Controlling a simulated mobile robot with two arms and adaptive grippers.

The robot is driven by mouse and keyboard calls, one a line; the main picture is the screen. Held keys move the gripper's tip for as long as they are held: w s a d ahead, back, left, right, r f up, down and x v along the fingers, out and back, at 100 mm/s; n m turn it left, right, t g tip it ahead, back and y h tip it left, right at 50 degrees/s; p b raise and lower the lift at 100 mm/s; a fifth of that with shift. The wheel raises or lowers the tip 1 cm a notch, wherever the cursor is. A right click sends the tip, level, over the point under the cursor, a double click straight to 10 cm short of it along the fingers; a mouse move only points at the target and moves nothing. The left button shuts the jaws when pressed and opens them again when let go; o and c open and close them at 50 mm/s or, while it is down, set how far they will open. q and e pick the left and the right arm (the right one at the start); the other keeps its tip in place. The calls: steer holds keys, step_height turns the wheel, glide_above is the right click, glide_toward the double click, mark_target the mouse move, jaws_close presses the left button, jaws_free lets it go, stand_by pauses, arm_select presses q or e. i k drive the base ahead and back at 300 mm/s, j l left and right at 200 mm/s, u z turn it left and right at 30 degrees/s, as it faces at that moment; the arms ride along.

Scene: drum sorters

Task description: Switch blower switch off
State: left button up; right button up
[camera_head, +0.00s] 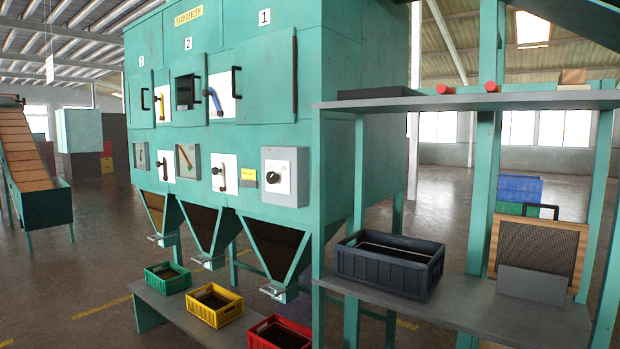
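A green drum sorter machine (350,60) fills the middle of the head view. On its front, at the lower right, is a grey switch box (296,188) with a white plate and a dark rotary knob (272,177). It looks like the blower switch, but its markings are too small to read, so I cannot tell its setting. A small yellow label (248,174) sits to its left. A white plate with a dark lever (222,176) is further left. Neither of my grippers is in view.
A steel shelf (440,103) stands at the right, with a dark crate (390,262) on its lower level. Green (168,277), yellow (214,304) and red (279,333) crates are on a low bench under the hoppers. Open floor (70,285) lies to the left.

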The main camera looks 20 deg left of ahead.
mark_target(271, 176)
steer(key=i+j+z, duration=0.15)
steer(key=j, duration=0.3)
steer(key=i+j+z, duration=0.15)
steer(key=j, duration=0.3)
steer(key=i+j+z, duration=0.1)
steer(key=j, duration=0.35)
steer(key=i+j+z, duration=0.15)
steer(key=j, duration=0.35)
steer(key=j+z, duration=0.15)
steer(key=j, duration=0.3)
